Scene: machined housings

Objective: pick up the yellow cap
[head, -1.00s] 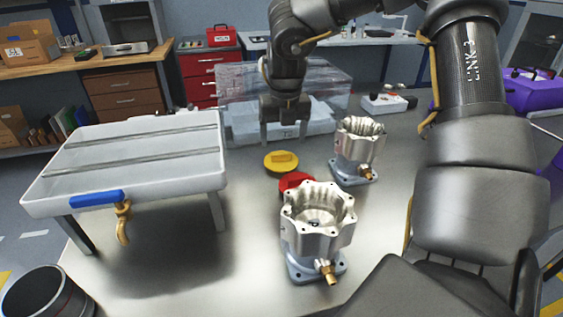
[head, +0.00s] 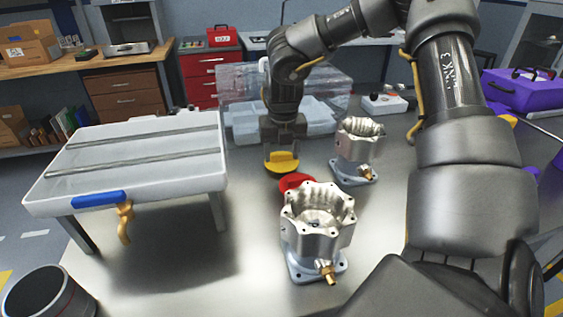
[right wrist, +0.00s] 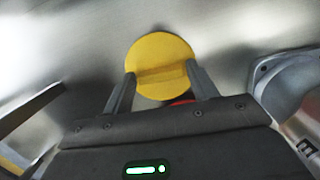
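The yellow cap (head: 282,163) is a round disc with a raised bar across its top. It is low over or on the table, behind a red cap (head: 295,182). My right gripper (head: 283,154) points down at it, with one finger at each side of the bar. In the right wrist view the yellow cap (right wrist: 160,56) lies between the fingertips (right wrist: 160,72), which are at or very near the bar's ends. I cannot tell whether they press on it. My left gripper is not in view.
Two metal housings, one in front (head: 316,225) and one behind at right (head: 357,150), stand close by. A clear bin (head: 240,125) is behind the gripper. A white raised platform (head: 140,165) stands at left. The table (head: 190,265) is bare at front left.

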